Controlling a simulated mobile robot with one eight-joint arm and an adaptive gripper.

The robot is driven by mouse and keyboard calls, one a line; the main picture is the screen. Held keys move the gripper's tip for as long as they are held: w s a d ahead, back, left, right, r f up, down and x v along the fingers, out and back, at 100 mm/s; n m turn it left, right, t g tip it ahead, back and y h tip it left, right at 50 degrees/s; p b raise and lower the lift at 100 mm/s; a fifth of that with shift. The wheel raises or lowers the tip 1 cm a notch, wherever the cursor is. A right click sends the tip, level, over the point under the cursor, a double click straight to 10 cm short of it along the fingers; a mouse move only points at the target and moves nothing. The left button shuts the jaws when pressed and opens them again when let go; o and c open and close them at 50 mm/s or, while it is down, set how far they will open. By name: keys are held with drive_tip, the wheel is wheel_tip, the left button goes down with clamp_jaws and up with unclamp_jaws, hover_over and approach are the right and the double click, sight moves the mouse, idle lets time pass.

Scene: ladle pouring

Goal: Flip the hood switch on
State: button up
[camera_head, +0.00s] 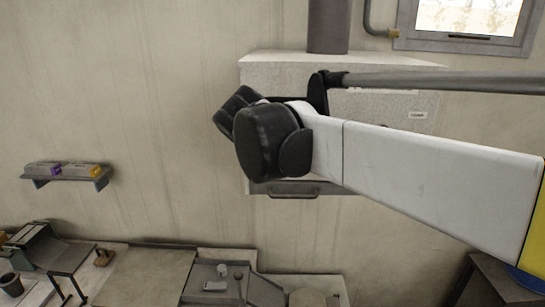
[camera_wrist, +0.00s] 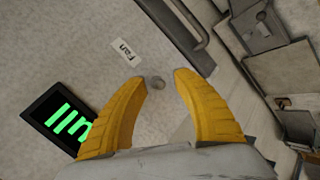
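The hood (camera_head: 275,72) is a pale speckled box on the wall in the head view, largely covered by my arm. In the wrist view its speckled face (camera_wrist: 85,35) fills the left and middle. My gripper is hidden behind my arm in the head view.
A black display (camera_wrist: 60,115) with green marks lies left of the fingers in the wrist view. A dark bar handle (camera_wrist: 185,30) runs along the hood's edge; it also shows below the hood (camera_head: 294,192). A wall shelf (camera_head: 66,176) holds small boxes. Counters stand below.

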drive_tip(key=v, duration=1.1)
drive_tip(key=shift+s+r, duration=0.25)
drive_tip(key=s+d+f+m+g+b, duration=0.1)
drive_tip(key=s+d+f+m+b, duration=0.2)
drive_tip(key=f+b, duration=1)
drive_tip(key=s+d+f+m+g+y+b, duration=0.1)
drive_tip(key=s+d+f+b, duration=0.8)
drive_tip(key=f, duration=2)
drive_tip(key=s+d+f+m+g+y+b, duration=0.1)
drive_tip(key=s+d+f+m+b, duration=0.5)
drive_tip(key=f+b, duration=1)
wheel_tip(320, 180, down, 6)
drive_tip(key=shift+d+b, duration=0.35)
drive_tip(key=shift+d, duration=0.85)
